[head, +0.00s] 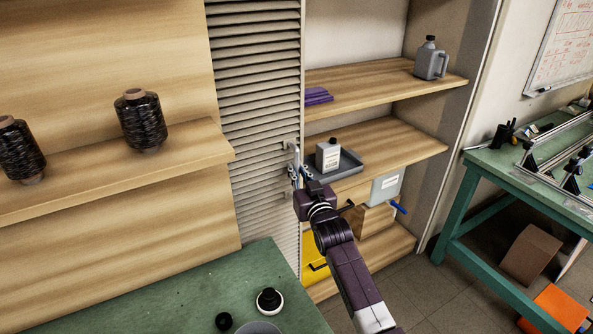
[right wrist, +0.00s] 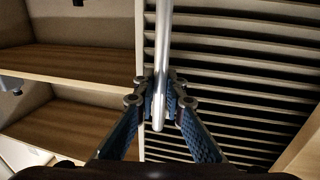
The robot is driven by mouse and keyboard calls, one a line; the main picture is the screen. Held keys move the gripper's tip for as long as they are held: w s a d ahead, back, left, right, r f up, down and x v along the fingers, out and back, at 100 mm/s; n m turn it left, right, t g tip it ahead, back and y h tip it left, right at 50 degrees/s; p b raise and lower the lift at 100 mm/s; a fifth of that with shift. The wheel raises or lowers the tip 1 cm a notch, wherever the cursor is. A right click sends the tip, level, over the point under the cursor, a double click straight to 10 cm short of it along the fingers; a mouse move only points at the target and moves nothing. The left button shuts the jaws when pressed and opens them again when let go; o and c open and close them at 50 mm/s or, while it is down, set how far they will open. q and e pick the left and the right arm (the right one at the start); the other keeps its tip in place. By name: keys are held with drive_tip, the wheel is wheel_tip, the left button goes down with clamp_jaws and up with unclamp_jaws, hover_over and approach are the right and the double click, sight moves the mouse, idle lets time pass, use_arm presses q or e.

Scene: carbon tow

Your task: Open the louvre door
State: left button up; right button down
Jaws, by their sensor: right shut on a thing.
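The louvre door (head: 256,100) is a pale slatted panel left of the cupboard opening. Its slats also fill the right side of the right wrist view (right wrist: 240,85). A metal bar handle (head: 291,155) stands on the door's right edge. My right gripper (head: 296,177) is at the handle, and in the right wrist view its two blue-padded fingers (right wrist: 160,105) are shut on either side of the handle bar (right wrist: 163,45). The right part of the cupboard stands uncovered, with shelves showing. My left gripper is not in view.
Cupboard shelves (head: 400,140) hold a grey jug (head: 431,60), purple packs (head: 318,96) and a white bottle (head: 328,156) on a grey tray (head: 350,163). Black tow spools (head: 140,122) stand on a left shelf. A green bench (head: 180,300) is in front; another green table (head: 500,165) is at right.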

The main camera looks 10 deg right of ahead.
drive_tip(key=c, duration=2)
unclamp_jaws()
drive_tip(key=shift+s+a+f, duration=0.1)
drive_tip(key=shift+a, duration=0.2)
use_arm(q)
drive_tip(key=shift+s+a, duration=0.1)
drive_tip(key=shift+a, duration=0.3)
use_arm(e)
drive_tip(key=s, duration=0.4)
drive_tip(key=s+d, duration=0.1)
drive_tip(key=s, duration=0.7)
drive_tip(key=shift+d, duration=0.4)
